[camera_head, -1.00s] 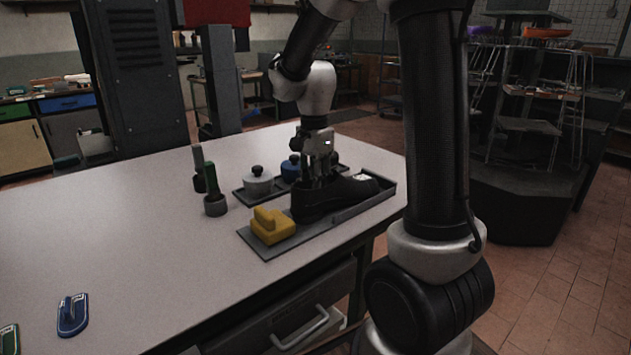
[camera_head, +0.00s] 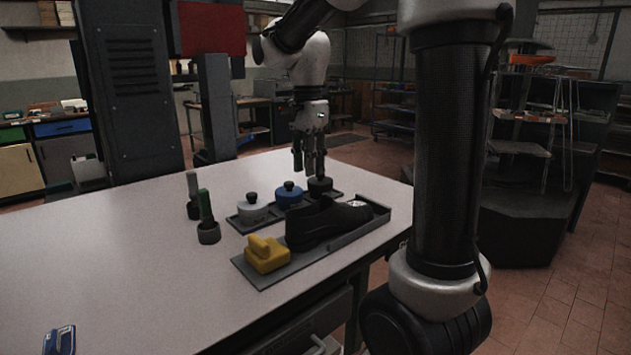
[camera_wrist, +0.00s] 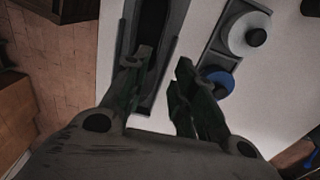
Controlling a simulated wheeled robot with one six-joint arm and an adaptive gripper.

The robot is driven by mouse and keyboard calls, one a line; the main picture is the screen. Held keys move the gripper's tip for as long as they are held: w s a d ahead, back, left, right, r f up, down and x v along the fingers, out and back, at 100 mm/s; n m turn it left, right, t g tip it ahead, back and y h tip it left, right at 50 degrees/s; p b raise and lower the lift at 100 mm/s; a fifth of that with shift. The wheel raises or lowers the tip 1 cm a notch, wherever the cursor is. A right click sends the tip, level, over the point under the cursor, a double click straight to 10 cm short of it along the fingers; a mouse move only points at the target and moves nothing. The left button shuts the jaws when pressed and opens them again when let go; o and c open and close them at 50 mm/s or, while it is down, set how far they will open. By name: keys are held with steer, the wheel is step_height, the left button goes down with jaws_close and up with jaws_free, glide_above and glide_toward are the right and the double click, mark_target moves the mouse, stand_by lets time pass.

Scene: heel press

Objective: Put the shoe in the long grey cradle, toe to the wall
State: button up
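The black shoe (camera_head: 318,226) lies in the long grey cradle (camera_head: 262,282) on the table. Its lower, rounded end seems to point toward the raised wall at the cradle's far right end, but the dark surfaces make this hard to tell. I cannot tell whether it touches that wall. A yellow block (camera_head: 267,256) with a grip sits in the cradle's near left end, close to the shoe. My gripper (camera_head: 308,174) is raised behind the shoe, apart from it and empty. In the wrist view its fingers (camera_wrist: 162,62) are spread, with the cradle (camera_wrist: 172,48) partly behind them.
Behind the cradle a dark tray (camera_head: 240,226) holds a white-grey lidded pot (camera_head: 252,211), a blue one (camera_head: 289,195) and a dark one (camera_head: 320,186). The table's left (camera_head: 110,260) is mostly clear.

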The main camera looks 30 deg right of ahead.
steer(key=s+d+f+n+t, duration=0.1)
steer(key=s+n+t, duration=0.3)
steer(key=s+n, duration=1.1)
steer(key=s+f, duration=0.1)
steer(key=s, duration=0.3)
steer(key=shift+s+d+n+t, duration=0.3)
steer(key=shift+s, duration=0.1)
